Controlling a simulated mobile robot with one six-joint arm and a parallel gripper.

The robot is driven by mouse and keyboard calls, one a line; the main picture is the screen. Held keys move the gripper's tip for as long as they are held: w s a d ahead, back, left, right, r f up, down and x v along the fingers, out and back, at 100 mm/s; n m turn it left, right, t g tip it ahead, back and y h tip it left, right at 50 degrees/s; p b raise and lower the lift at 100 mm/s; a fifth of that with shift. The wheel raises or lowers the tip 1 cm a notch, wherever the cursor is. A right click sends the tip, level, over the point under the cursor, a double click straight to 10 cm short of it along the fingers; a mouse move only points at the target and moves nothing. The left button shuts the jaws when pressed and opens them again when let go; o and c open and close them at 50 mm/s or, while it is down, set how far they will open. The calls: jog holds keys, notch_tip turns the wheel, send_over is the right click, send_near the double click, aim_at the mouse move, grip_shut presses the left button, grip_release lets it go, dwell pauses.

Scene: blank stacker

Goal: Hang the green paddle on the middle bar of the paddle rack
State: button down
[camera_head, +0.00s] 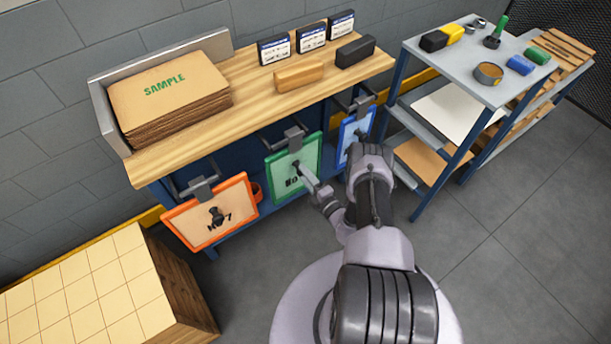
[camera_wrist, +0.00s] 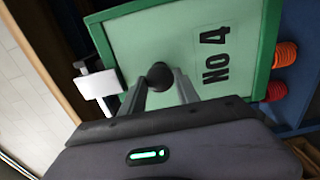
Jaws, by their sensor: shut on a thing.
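The green paddle (camera_head: 281,172) is a pale board in a green frame, upright at the middle of the bench front. In the wrist view its face (camera_wrist: 190,45) reads "No 4". My gripper (camera_head: 300,170) is shut on the black knob (camera_wrist: 160,74) on its face; the fingers (camera_wrist: 160,84) are on both sides of it. The grey hook at its top edge (camera_head: 293,138) is at the middle bar (camera_head: 270,142) of the paddle rack. I cannot tell if the hook rests on the bar. The hook shows pale in the wrist view (camera_wrist: 100,84).
The orange paddle (camera_head: 185,226) hangs at the left bar and the blue paddle (camera_head: 345,141) at the right bar, close beside my arm. Above is the wooden bench top (camera_head: 240,110). Red-orange rolls (camera_wrist: 285,55) show behind the green paddle. A shelf cart (camera_head: 420,60) stands at right.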

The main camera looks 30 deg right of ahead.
jog(key=c, duration=0.8)
grip_release()
jog(key=shift+s, duration=0.1)
